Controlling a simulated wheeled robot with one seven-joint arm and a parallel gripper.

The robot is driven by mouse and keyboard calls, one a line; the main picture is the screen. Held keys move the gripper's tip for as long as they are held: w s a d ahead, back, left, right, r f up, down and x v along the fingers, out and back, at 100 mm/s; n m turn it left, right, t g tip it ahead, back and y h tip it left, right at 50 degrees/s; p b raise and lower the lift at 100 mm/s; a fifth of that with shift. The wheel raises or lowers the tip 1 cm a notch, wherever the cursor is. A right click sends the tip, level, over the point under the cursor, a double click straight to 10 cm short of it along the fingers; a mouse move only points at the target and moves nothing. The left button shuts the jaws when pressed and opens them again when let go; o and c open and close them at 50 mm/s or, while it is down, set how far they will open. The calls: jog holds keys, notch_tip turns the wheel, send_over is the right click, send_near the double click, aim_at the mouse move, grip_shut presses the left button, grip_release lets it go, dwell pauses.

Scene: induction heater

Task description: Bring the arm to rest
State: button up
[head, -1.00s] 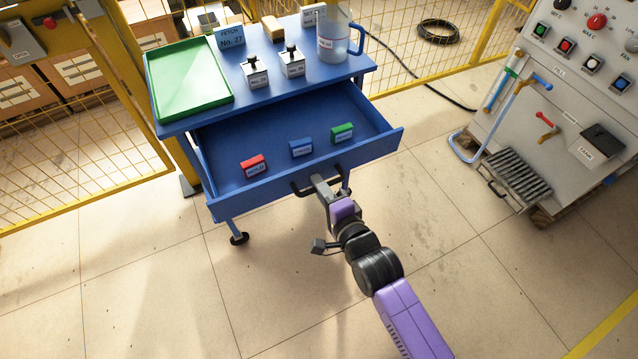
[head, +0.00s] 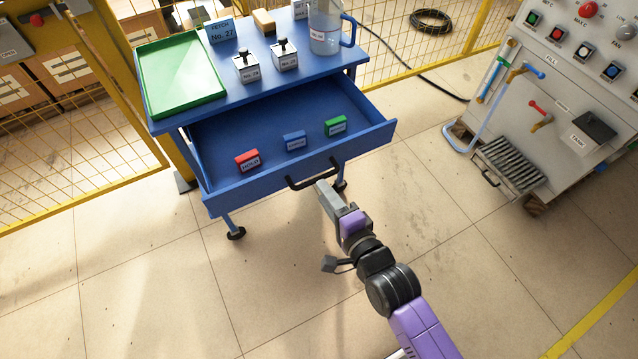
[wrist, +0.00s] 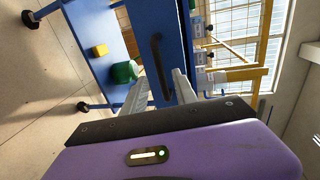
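My gripper (head: 324,188) is just in front of the blue drawer (head: 240,190) and a little below its dark handle (head: 312,175). In the wrist view my gripper's two grey fingers (wrist: 160,78) are spread apart with nothing held. The handle (wrist: 157,60) appears between and beyond them, and a gap shows. My purple and black arm (head: 385,285) reaches in from the lower right. The drawer is pulled open and holds a red block (head: 247,160), a blue block (head: 294,141) and a green block (head: 336,126), each labelled.
The blue table (head: 225,115) carries a green tray (head: 180,75), two labelled weight-like items (head: 285,55) and a clear jug (head: 325,32). A control cabinet (head: 560,100) stands at the right. Yellow mesh fencing (head: 80,140) is behind. The tiled floor in front is clear.

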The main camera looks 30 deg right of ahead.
jog(key=shift+v, duration=0.9)
jog(key=s+r+n+p, duration=0.2)
jog(key=s+r+n, duration=0.6)
jog(key=s, duration=0.5)
jog(key=s+r+n+p, duration=0.3)
jog(key=s+r+n, duration=0.6)
jog(key=s, duration=0.5)
jog(key=shift+s+d+n+g, duration=0.3)
jog(key=shift+n+g, duration=0.1)
jog(key=shift+n, duration=0.1)
